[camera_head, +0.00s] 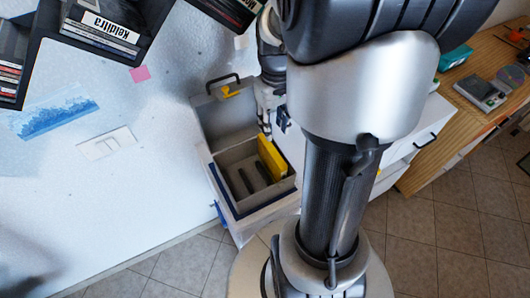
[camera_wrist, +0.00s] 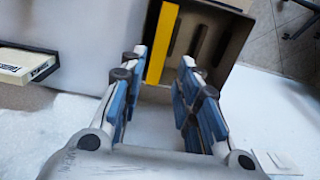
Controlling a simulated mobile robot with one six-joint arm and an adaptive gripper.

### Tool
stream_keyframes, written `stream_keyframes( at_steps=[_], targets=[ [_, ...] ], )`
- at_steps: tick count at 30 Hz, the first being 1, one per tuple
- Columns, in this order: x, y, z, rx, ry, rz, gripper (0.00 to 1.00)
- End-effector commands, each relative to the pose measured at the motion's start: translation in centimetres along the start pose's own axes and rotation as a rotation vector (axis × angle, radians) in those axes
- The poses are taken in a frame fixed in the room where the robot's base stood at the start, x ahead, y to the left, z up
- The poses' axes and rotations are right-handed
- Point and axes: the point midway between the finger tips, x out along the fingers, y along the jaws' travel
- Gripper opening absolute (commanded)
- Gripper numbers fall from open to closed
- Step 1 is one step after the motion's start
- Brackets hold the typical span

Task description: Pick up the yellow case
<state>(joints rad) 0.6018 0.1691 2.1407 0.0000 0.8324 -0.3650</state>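The yellow case (camera_head: 271,157) stands on edge along the right inner wall of an open grey box (camera_head: 222,181). In the wrist view the yellow case (camera_wrist: 161,42) is a narrow strip, its lower end between my fingertips, nearer the left finger. My gripper (camera_wrist: 163,62) is open, with its blue-padded fingers apart and a gap to the right of the case. In the head view my gripper (camera_head: 275,115) is partly hidden by my arm, just above the box's far right side. I cannot tell whether a finger touches the case.
Dark slots (camera_head: 246,180) in the box floor are empty. The box's raised lid (camera_head: 222,115) has a black handle. Dark shelves with disc cases (camera_head: 105,30) hang at upper left. A wooden desk (camera_head: 490,65) with devices stands at right. Tiled floor lies below.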

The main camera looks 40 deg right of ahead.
Motion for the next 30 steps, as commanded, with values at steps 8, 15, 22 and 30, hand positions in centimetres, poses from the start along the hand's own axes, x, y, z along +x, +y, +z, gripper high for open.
stream_keyframes(
  at_steps=[8, 15, 22, 30],
  targets=[
    [6.4, -0.1, 0.1, 0.000, -0.003, -0.001, 0.30],
    [8.3, -0.1, 0.0, 0.000, 0.000, 0.000, 0.30],
    [10.4, -0.2, -0.1, -0.001, -0.001, -0.001, 0.30],
    [13.6, -0.2, -0.1, 0.000, 0.000, 0.000, 0.30]
  ],
)
